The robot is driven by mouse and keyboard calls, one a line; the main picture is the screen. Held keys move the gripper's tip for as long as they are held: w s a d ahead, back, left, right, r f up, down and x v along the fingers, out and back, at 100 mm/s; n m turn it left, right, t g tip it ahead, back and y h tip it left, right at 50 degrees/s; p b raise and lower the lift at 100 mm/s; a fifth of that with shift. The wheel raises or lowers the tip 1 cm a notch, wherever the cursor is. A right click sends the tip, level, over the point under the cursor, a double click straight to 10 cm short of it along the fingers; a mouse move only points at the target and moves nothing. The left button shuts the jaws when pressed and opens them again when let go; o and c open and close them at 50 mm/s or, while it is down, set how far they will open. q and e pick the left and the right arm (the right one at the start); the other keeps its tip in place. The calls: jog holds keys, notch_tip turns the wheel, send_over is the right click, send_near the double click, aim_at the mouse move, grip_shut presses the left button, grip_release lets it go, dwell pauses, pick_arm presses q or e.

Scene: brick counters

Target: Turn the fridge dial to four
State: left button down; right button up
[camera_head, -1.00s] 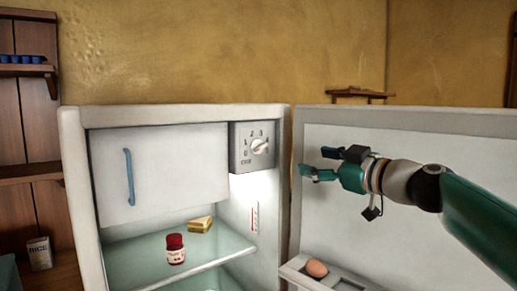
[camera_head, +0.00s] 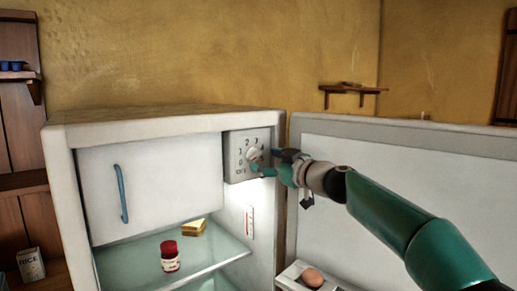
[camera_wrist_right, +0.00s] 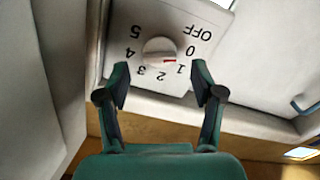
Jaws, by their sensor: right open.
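The fridge dial is a round pale knob (camera_wrist_right: 158,50) on a grey control panel (camera_head: 238,164) at the upper right inside the fridge. In the wrist view the panel is upside down, with OFF and the numbers 0 to 5 around the knob. The knob's red mark points close to 1. My right gripper (camera_head: 262,162) is at the panel, in front of the dial, and hides part of it. In the wrist view the right gripper (camera_wrist_right: 160,75) is open, with one finger towards each side of the knob and a gap to it on both sides. My left gripper is out of view.
The fridge door (camera_head: 400,160) stands open at the right, with an egg (camera_head: 312,277) in its shelf. A red-lidded jar (camera_head: 170,256) and a yellow wedge (camera_head: 194,228) stand on the glass shelf (camera_head: 218,251). The freezer flap (camera_head: 165,180) is shut left of the panel.

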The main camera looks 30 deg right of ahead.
aim_at(257, 157)
jog(key=shift+w+a+p, duration=0.15)
jog(key=shift+w+p, duration=0.6)
jog(key=shift+w, duration=1.1)
jog(key=shift+s, duration=0.1)
jog(key=c, duration=1.1)
